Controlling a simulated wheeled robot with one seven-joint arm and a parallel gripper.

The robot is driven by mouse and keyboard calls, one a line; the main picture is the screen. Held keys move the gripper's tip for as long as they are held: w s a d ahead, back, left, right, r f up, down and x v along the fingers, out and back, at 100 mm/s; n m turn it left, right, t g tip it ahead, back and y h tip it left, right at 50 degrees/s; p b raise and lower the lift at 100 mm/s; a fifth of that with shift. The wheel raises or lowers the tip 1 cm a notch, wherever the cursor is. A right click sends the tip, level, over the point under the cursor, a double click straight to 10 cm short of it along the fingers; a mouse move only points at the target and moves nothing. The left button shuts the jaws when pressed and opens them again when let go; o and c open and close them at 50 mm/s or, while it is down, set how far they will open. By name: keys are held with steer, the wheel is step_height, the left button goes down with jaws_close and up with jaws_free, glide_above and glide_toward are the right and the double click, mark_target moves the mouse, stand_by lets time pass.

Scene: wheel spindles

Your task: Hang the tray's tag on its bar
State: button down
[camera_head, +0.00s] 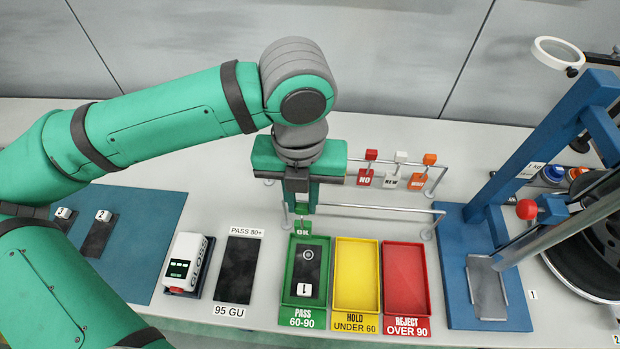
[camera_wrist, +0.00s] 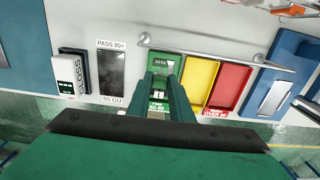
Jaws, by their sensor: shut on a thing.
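My gripper (camera_head: 301,207) is shut on a small green tag (camera_head: 303,228), which hangs below the fingertips above the back end of the green tray (camera_head: 285,275). The tag also shows between the fingers in the wrist view (camera_wrist: 164,67). The green tray is labelled PASS 60-90 and holds a dark plate (camera_head: 306,270) with a white "1" label. The low front metal bar (camera_head: 385,208) runs behind the trays, close to my fingers. I cannot tell whether the tag touches this bar.
Yellow (camera_head: 357,275) and red (camera_head: 405,280) trays stand to the right. Red, white and orange tags (camera_head: 390,181) hang on a rear bar. A gloss meter (camera_head: 187,262) and a dark reference plate (camera_head: 238,268) lie left. A blue stand (camera_head: 485,240) stands at right.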

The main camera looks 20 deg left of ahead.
steer(key=shift+w+a, duration=0.25)
steer(key=shift+w, duration=0.45)
steer(key=shift+w+a, duration=0.2)
steer(key=shift+w, duration=0.5)
steer(key=shift+w+a, duration=0.25)
steer(key=shift+w, duration=0.45)
steer(key=shift+f, duration=1.3)
steer(key=c, duration=1.5)
jaws_free()
step_height(320, 180, up, 11)
steer(key=shift+f, duration=0.1)
